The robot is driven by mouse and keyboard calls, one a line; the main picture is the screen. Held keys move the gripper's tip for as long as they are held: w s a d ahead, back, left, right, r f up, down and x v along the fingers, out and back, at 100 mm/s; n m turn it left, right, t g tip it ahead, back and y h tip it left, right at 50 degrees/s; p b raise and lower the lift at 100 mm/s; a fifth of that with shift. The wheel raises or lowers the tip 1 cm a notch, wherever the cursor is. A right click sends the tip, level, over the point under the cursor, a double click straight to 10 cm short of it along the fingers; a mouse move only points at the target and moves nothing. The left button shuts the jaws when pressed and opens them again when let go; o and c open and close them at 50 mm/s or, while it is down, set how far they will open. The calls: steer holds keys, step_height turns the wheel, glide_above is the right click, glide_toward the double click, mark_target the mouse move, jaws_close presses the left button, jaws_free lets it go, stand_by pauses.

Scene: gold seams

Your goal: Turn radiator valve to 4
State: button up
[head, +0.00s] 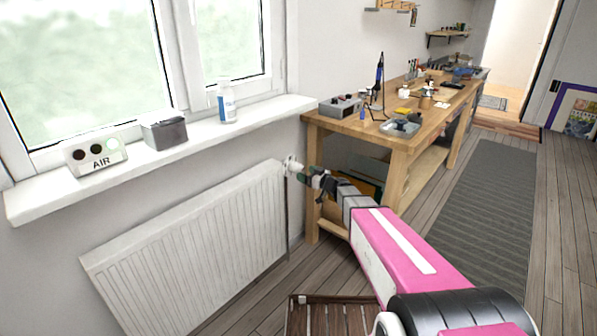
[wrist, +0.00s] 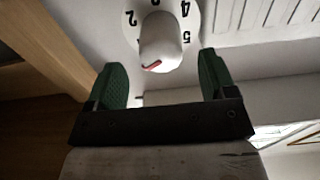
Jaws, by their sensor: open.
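The white radiator valve (head: 292,165) sits at the radiator's upper right corner. In the wrist view its rounded knob (wrist: 160,42) stands in front of a white number dial (wrist: 191,22) with 2, 4 and 5 readable and a cut-off digit between 2 and 4. A short red mark shows at the knob's lower edge; I cannot tell which number it indicates. My gripper (wrist: 163,62) is open, its green fingers on either side of the knob's near end, with gaps showing. In the head view my gripper (head: 308,176) is right beside the valve.
The white radiator (head: 190,255) is left of the valve, under a sill (head: 180,140) holding an AIR box (head: 95,157), a grey box (head: 164,130) and a bottle (head: 227,103). A wooden workbench (head: 400,140) stands close on the right. A slatted wooden object (head: 335,318) is on the floor.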

mark_target(302, 171)
steer(key=shift+x, duration=2.55)
steer(key=c, duration=0.9)
